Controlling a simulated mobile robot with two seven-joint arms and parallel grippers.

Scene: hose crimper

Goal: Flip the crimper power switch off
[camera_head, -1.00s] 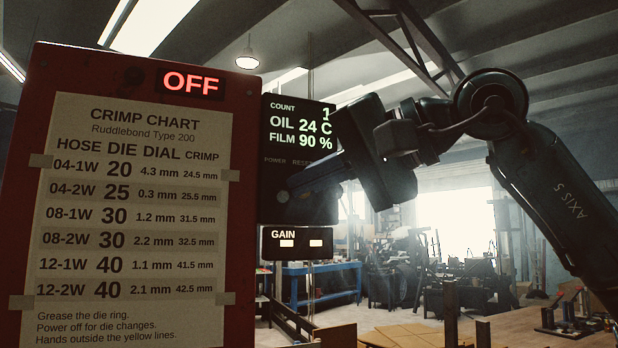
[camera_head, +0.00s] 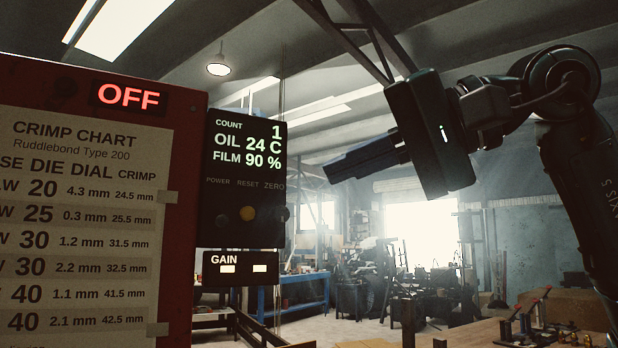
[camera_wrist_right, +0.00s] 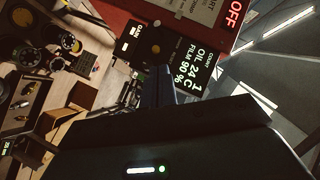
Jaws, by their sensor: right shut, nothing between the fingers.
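The crimper's red housing (camera_head: 187,130) stands at the left, with a lit red OFF sign (camera_head: 128,96) at its top. Beside it is the dark control panel (camera_head: 262,222), reading count 1, oil 24 C, film 90 %. Under its POWER label is a small dark power switch (camera_head: 221,219); its lever position is too dim to tell. My right gripper (camera_head: 328,173) is shut and empty, to the right of the panel and clear of it. In the wrist view my right fingers (camera_wrist_right: 155,83) point toward the panel. The left gripper is out of view.
A yellow RESET button (camera_head: 247,213) and a dark ZERO knob (camera_head: 282,214) sit right of the switch. A GAIN box (camera_head: 240,268) hangs below. A crimp chart (camera_head: 80,230) covers the housing front. A blue workbench (camera_head: 300,288) stands behind. Free air lies right of the panel.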

